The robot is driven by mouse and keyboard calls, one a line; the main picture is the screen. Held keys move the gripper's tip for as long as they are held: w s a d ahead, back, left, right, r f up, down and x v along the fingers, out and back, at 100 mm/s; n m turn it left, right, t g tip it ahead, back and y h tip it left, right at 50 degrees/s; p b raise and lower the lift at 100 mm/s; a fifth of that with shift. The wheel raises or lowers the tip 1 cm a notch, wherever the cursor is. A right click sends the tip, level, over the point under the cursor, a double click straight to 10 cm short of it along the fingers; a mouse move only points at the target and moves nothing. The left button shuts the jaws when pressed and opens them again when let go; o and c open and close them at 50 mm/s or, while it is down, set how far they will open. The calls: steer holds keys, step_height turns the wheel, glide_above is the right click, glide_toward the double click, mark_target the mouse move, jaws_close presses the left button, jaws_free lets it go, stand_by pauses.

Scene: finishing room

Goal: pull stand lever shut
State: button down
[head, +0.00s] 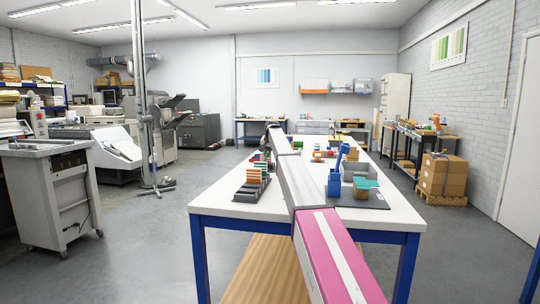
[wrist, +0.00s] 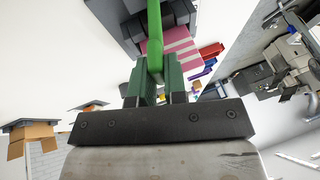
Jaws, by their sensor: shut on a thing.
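In the wrist view my gripper (wrist: 158,80) has its two green fingers closed around a bright green lever (wrist: 154,30). The lever runs up from between the fingers toward the top edge of the picture. Behind it is a dark grey block-like body (wrist: 125,22), which may be the stand; where the lever joins it cannot be made out. In the head view my outstretched arm covers the middle of the white table, and neither my gripper nor the green lever can be made out there.
The white-topped table (head: 225,210) has blue legs. A rack of coloured blocks (head: 252,183) stands left of my arm. A blue upright device (head: 335,182) and a teal-topped item (head: 364,183) stand right of it. Cartons (head: 440,175) are stacked at right.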

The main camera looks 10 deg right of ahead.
steer(key=a+h, duration=0.1)
steer(key=w+a+g+h, duration=0.1)
steer(key=shift+a+r+n+h, duration=0.15)
steer(key=shift+a+n+h, duration=0.05)
steer(key=shift+n+h, duration=0.1)
steer(key=shift+w+a+n+g+h, duration=0.15)
steer(key=shift+a+g+h, duration=0.05)
steer(key=shift+a+h, duration=0.35)
steer(key=shift+w+a+n+g+h, duration=0.1)
steer(key=shift+a+n+g+h, duration=0.1)
steer(key=shift+a+h, duration=0.35)
steer(key=shift+w+a+f+n+g+h, duration=0.2)
steer(key=shift+a+f+h, duration=0.25)
steer(key=shift+h, duration=0.4)
steer(key=shift+w+a+f+n+g+h, duration=0.1)
steer(key=shift+a+f+g+h, duration=0.15)
steer(key=shift+a+h, duration=0.45)
steer(key=shift+w+a+f+n+g+h, duration=0.15)
steer(key=shift+a+f+h, duration=0.2)
steer(key=shift+h, duration=0.7)
steer(key=c, duration=1.2)
jaws_free()
steer(key=shift+o, duration=0.2)
steer(key=v, duration=1)
steer(key=shift+a+r, duration=0.25)
